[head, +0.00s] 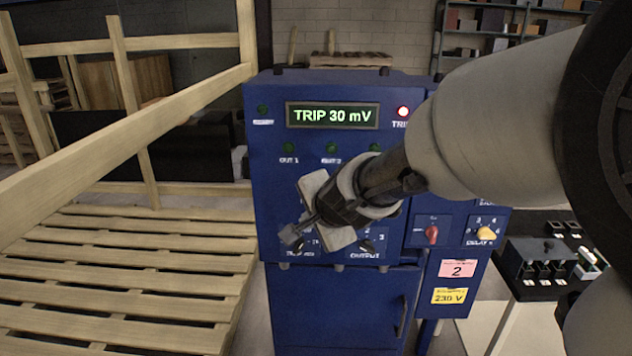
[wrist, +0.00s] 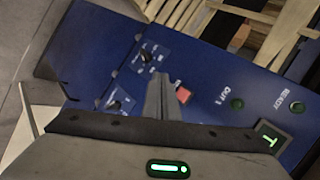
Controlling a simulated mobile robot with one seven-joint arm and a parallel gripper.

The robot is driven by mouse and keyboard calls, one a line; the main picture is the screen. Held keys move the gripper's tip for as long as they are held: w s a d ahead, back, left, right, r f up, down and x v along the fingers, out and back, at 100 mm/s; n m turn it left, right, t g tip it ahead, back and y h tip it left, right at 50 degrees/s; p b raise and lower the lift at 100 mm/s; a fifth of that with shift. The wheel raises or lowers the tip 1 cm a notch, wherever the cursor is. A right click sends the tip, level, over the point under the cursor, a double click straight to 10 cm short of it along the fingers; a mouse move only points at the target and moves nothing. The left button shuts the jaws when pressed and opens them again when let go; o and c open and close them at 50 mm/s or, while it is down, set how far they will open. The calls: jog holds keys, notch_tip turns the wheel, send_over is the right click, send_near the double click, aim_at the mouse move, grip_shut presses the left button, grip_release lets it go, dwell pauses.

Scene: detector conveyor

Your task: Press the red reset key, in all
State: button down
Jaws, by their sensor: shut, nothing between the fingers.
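A blue detector cabinet (head: 270,180) stands in front of me. Its display (head: 332,115) reads "TRIP 30 mV", and the lamp (head: 403,111) marked "TRI…" glows. The red key (wrist: 183,92) shows in the wrist view, just right of my shut, empty fingers. In the head view, my gripper (head: 291,236) is in front of the lower part of the cabinet face, and I cannot make out the red key there. The fingertips also show in the wrist view (wrist: 160,80), apart from the key in the picture; the gap to the panel is unclear.
Black knobs (wrist: 148,54) sit on the panel near the fingers. A red switch (head: 431,235) and a yellow knob (head: 486,233) are on the lower right box. A wooden pallet frame (head: 130,265) stands on the left.

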jog(key=w+b, duration=0.2)
jog(key=w, duration=0.6)
jog(key=shift+w+d, duration=0.15)
jog(key=shift+w, duration=0.25)
jog(key=shift+w, duration=0.1)
dwell(1.7)
jog(key=shift+w, duration=0.3)
jog(key=shift+w, duration=0.5)
dwell(0.7)
jog(key=shift+s, duration=0.9)
jog(key=shift+s, duration=0.1)
